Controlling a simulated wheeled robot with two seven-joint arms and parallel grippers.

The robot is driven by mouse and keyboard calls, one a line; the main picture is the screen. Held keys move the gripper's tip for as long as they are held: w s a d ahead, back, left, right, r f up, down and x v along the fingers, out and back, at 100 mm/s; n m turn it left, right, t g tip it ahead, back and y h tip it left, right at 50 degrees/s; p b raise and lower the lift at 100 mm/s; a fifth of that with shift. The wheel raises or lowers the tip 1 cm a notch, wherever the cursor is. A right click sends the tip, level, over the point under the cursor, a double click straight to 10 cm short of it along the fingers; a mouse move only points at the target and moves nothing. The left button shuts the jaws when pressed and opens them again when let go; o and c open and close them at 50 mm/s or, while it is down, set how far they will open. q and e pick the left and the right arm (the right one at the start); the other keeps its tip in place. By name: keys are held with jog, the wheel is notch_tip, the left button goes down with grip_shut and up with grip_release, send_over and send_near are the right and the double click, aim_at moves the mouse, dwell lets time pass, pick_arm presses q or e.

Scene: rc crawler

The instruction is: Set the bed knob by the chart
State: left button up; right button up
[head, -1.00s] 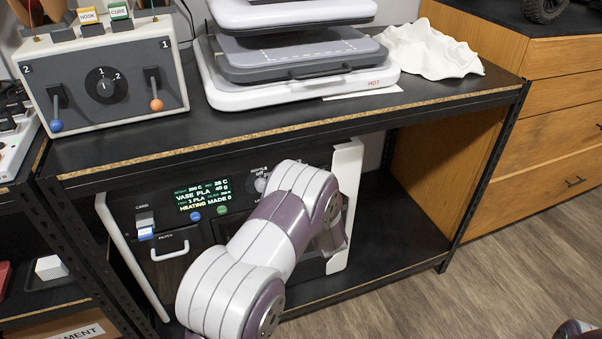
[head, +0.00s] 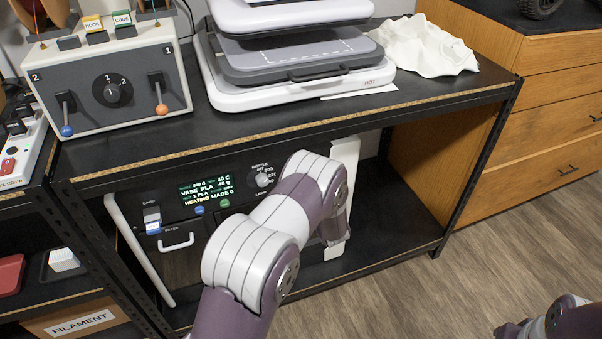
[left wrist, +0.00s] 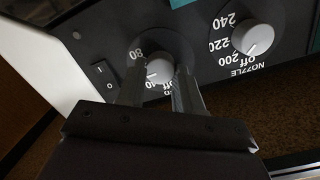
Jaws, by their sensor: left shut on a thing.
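The bed knob (left wrist: 160,70) is a pale round dial on the dark printer panel, with 80 and 40 printed around it. My left gripper (left wrist: 160,85) has a finger on either side of it and is shut on it. In the head view my left arm hides this knob and the gripper. The nozzle knob (left wrist: 253,37) is beside it in the left wrist view, its scale marked off, 200, 220, 240; it also shows in the head view (head: 264,180). The printer's lit display (head: 206,191) reads VASE PLA and HEATING. I cannot make out a chart.
A rocker switch (left wrist: 103,76) is beside the bed knob. The printer stands on the lower shelf, under the bench top (head: 300,116). A lever box (head: 110,90) and a stacked press (head: 300,60) are above. Part of my right arm shows at bottom right.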

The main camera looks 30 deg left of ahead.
dwell(0.3)
pick_arm(q)
jog(key=o, duration=1)
jog(key=shift+o, duration=0.2)
jog(key=p+v, duration=0.1)
jog(key=v, duration=1.1)
jog(key=shift+s+d+p, duration=0.2)
jog(key=shift+d+p, duration=0.15)
jog(key=shift+p, duration=0.05)
